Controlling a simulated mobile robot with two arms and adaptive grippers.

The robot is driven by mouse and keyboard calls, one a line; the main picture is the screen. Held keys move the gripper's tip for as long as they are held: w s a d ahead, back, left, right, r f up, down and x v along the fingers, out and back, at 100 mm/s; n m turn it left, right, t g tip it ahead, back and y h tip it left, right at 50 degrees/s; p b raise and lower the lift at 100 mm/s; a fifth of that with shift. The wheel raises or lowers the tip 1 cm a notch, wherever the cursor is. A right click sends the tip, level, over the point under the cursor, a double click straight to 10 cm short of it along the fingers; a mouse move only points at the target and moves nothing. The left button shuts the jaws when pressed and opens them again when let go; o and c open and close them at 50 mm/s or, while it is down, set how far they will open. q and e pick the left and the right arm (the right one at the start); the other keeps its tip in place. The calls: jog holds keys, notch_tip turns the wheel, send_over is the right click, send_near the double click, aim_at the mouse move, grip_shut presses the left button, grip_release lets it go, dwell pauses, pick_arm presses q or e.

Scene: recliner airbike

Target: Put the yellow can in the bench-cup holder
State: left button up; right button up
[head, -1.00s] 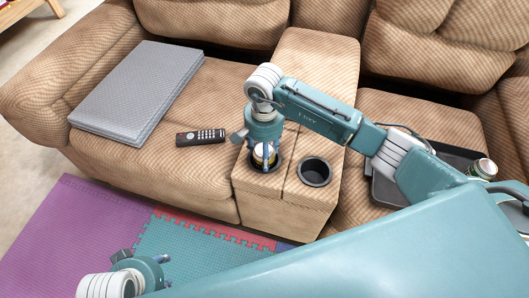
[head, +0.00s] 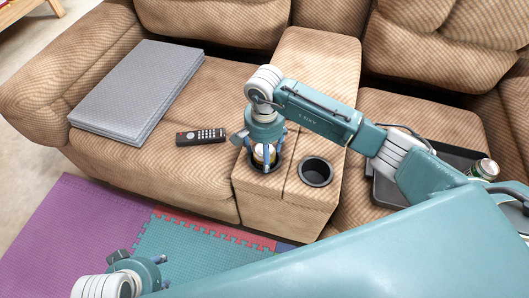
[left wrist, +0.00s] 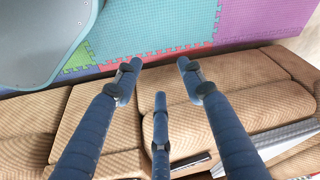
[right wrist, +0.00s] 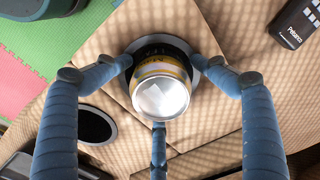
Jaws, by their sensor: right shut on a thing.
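The yellow can (right wrist: 158,70), with a silver lid, is in my right gripper (right wrist: 162,72). The fingers stand around it. The head view shows the can (head: 261,156) upright at the opening of the left bench-cup holder (head: 250,161), its lower part hidden by the dark rim and the fingers. I cannot tell whether it touches the bottom. The holder's rim (right wrist: 127,50) surrounds the can's far end in the right wrist view. My left gripper (left wrist: 157,72) is empty, its fingers spread, low over the floor side of the couch.
A second, empty cup holder (head: 315,172) is just right of the first. A remote (head: 201,137) and a grey folded pad (head: 140,90) lie on the left seat. A dark tray (head: 379,188) with another can (head: 484,169) is on the right seat. Foam mats (head: 190,245) cover the floor.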

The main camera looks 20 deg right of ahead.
pick_arm(q)
jog(key=shift+w, duration=0.1)
pick_arm(e)
jog(key=shift+s+f, duration=0.3)
jog(key=shift+s, duration=0.05)
jog(key=shift+r, duration=0.15)
jog(key=shift+w+r+p, duration=0.25)
jog(key=shift+r+p, duration=0.55)
jog(key=shift+r, duration=0.4)
pick_arm(q)
notch_tip(320, 180, down, 10)
jog(key=p, duration=0.1)
jog(key=shift+w+d+g, duration=0.2)
jog(key=shift+d+g, duration=0.05)
jog(key=shift+g, duration=0.05)
pick_arm(e)
notch_tip(320, 180, up, 11)
jog(key=shift+f, duration=0.1)
pick_arm(q)
jog(key=shift+s, duration=0.1)
